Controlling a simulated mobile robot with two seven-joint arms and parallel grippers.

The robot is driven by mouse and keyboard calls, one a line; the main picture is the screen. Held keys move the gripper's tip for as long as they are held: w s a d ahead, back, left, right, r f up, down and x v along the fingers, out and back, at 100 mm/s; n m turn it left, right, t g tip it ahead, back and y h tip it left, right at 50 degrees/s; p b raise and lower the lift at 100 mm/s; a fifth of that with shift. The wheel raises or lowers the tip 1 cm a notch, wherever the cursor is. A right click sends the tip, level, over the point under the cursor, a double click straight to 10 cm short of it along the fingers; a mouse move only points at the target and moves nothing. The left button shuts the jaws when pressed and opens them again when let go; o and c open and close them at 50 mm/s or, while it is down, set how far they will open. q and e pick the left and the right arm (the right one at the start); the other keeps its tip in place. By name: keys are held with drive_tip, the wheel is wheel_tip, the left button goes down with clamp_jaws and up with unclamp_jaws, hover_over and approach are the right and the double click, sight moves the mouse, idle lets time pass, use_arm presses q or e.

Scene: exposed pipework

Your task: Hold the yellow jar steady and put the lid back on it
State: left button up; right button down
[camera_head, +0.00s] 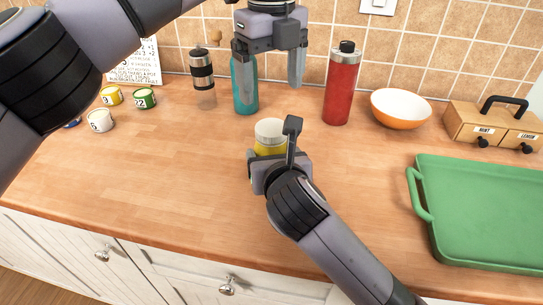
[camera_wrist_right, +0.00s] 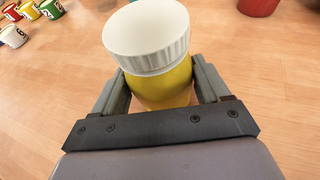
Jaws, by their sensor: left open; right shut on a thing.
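The yellow jar (camera_head: 270,148) stands upright on the wooden counter near the middle, and it also shows in the right wrist view (camera_wrist_right: 160,90). The white ribbed lid (camera_wrist_right: 147,35) sits on top of the jar; I cannot tell whether it is fully tightened. It also shows in the head view (camera_head: 270,128). My right gripper (camera_wrist_right: 160,82) is shut on the jar's body, one finger on each side below the lid. My left gripper (camera_head: 268,72) is open and empty, pointing down above and behind the lid, apart from it.
An orange-white bowl (camera_head: 401,108), a wooden drawer box (camera_head: 490,122) and a green tray (camera_head: 480,205) are at right. Small cups (camera_head: 100,120) stand left. The front-left counter is clear.

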sight(272, 127)
drive_tip(key=shift+f, duration=0.1)
use_arm(q)
drive_tip(key=shift+f, duration=4.05)
drive_tip(key=c, duration=1.1)
